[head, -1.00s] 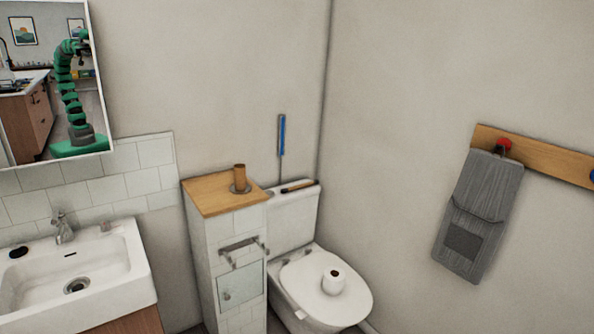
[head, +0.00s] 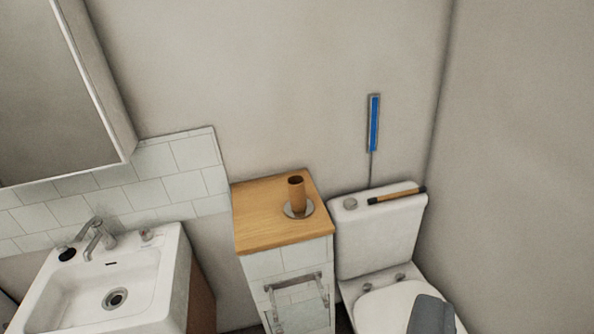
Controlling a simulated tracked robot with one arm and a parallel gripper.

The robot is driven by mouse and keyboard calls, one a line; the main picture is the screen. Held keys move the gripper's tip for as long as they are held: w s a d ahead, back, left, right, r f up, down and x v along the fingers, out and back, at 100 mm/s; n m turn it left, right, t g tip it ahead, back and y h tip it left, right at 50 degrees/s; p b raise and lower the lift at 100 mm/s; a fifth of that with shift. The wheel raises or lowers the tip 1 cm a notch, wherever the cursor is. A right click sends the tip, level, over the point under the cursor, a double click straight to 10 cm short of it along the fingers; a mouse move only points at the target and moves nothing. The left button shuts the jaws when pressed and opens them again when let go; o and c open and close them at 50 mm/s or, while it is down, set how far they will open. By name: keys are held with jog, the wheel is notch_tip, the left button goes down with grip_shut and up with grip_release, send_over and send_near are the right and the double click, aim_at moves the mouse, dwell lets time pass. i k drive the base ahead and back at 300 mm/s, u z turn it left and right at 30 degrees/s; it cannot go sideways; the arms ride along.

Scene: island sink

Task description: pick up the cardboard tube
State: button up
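The cardboard tube (head: 297,194) is a short brown cylinder. It stands upright on a round grey disc (head: 299,211), on the wooden top (head: 262,222) of a narrow tiled cabinet. Its upper end looks open. My gripper is not in view, so I cannot see its fingers or whether they hold anything.
A toilet (head: 380,240) stands right of the cabinet, with a dark-ended stick (head: 397,195) on its cistern. A blue strip (head: 374,123) is on the wall above. A sink (head: 110,285) and mirror cabinet (head: 65,95) are at left. A grey object (head: 431,315) covers part of the toilet lid.

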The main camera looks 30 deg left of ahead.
aim_at(297, 192)
jog(key=u, duration=0.45)
jog(key=i, duration=1.05)
jog(key=u, duration=0.6)
jog(key=k, duration=0.8)
jog(key=u, duration=0.2)
jog(key=i, duration=0.8)
jog(key=z, duration=0.1)
